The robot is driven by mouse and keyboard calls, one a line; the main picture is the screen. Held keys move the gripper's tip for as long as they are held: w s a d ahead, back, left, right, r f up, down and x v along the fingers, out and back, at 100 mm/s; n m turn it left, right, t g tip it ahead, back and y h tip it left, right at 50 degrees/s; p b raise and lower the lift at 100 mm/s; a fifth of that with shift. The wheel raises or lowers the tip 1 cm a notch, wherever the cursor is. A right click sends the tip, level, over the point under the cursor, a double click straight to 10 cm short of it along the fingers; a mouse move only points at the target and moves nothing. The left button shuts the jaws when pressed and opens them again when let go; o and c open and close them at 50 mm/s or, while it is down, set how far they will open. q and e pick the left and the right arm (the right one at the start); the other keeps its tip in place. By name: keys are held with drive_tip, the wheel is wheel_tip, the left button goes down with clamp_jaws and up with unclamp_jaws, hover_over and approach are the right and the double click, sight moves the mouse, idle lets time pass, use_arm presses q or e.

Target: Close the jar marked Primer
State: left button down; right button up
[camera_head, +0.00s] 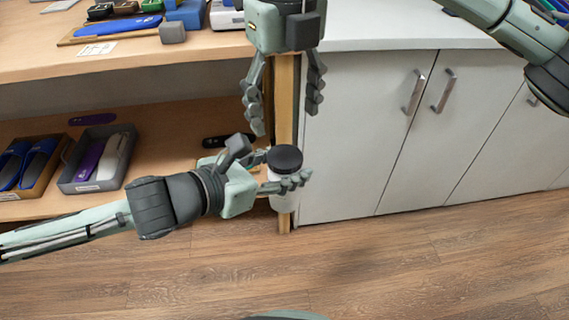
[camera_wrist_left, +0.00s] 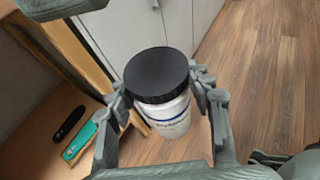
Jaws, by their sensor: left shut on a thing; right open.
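My left gripper (camera_head: 287,172) is shut on a white jar (camera_head: 285,201) and holds it upright in front of the shelf unit's edge. A black lid (camera_head: 285,158) sits on the jar's mouth. In the left wrist view the jar (camera_wrist_left: 172,120) is between the two fingers, with the lid (camera_wrist_left: 157,74) on top. Its label shows a blue line and dark writing too small to read. I cannot tell how tightly the lid is on. My right gripper (camera_head: 286,114) is open and empty, pointing down directly above the lid, with its fingers spread to either side.
A shelf (camera_head: 165,165) at the left bears a grey tray (camera_head: 78,185) and a brown tray (camera_head: 42,193) with insoles. The upper tabletop (camera_head: 215,48) holds tools and blocks. White cabinets (camera_head: 365,130) stand at the right. The wooden floor in front is clear.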

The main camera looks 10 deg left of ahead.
sight(285, 156)
drive_tip(key=shift+f, duration=4)
drive_tip(key=c, duration=1.2)
drive_tip(key=m, duration=0.3)
drive_tip(key=o, duration=1.3)
